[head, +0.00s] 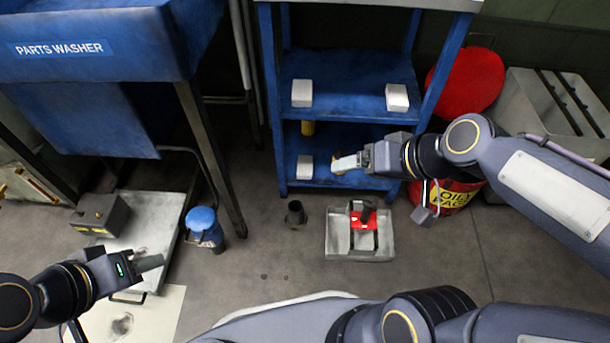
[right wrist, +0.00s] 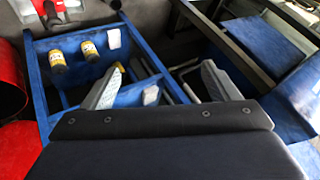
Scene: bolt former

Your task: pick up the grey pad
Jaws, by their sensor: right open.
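I cannot surely pick out the grey pad. A dark grey-green piece (head: 150,262) juts from my left gripper (head: 135,265) at the lower left, above a grey metal plate. I cannot tell whether it is a held pad or the gripper's fingers. My right gripper (head: 345,163) is at the front of the blue shelf's lower level, near a small white block (head: 305,167). In the right wrist view its two light fingers (right wrist: 162,82) stand wide apart with nothing held between them. A white block (right wrist: 151,95) shows beyond the gap.
A blue shelf (head: 345,80) holds white blocks and yellow-labelled bottles (right wrist: 57,62). A grey tray (head: 345,245) with a red item stands on the floor. Also there are a blue-topped can (head: 203,228), a dark cup (head: 295,213) and a red oil-rag bin (head: 455,195). Open floor lies between.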

